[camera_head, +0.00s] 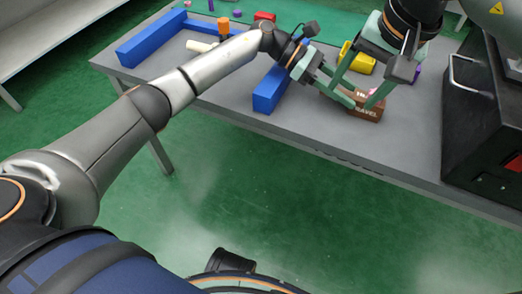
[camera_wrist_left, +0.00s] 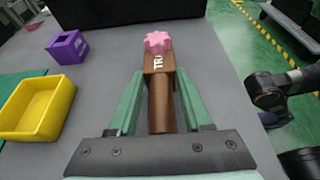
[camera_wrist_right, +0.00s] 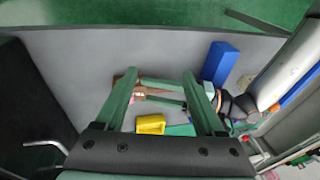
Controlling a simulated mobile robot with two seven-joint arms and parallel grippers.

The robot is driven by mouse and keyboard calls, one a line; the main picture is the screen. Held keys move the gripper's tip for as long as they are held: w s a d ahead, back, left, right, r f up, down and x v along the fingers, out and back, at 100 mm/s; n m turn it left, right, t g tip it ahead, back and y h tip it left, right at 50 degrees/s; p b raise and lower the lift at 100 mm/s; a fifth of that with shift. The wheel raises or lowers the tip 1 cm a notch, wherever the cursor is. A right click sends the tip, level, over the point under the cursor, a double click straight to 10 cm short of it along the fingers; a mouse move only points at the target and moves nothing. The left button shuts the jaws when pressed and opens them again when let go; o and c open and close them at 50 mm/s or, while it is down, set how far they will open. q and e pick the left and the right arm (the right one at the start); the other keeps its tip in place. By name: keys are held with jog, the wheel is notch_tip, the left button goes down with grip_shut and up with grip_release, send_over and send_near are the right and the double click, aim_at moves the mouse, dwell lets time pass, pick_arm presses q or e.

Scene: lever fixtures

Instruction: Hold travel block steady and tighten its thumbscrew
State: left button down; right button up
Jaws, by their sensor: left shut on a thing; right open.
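The travel block (camera_head: 366,112) is a brown block with white lettering near the table's front edge. Its pink thumbscrew (camera_wrist_left: 158,43) sits on its far end in the left wrist view, and shows small in the head view (camera_head: 372,92). My left gripper (camera_wrist_left: 160,85) is shut on the block, with a finger along each side. My right gripper (camera_head: 354,95) is open above the block. In the right wrist view its fingers (camera_wrist_right: 160,78) are spread, the pink thumbscrew (camera_wrist_right: 140,93) shows between them nearer one finger, and part of the block is hidden by that finger.
A yellow bin (camera_wrist_left: 38,106) and a purple holder (camera_wrist_left: 67,49) stand beside the block. Blue bars (camera_head: 270,90) lie to its left in the head view. A large black case (camera_head: 482,130) stands at the table's right end.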

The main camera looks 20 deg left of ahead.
jog(key=s+a+m+g+y, duration=0.2)
jog(key=s+a+g+y, duration=0.2)
jog(key=s, duration=0.5)
jog(key=s+a+m+g+y, duration=0.3)
jog(key=s+a+g+y, duration=0.1)
jog(key=s, duration=0.5)
jog(key=shift+s+a+f+m+g, duration=0.25)
jog(key=shift+f+g, duration=0.2)
jog(key=shift+g, duration=0.45)
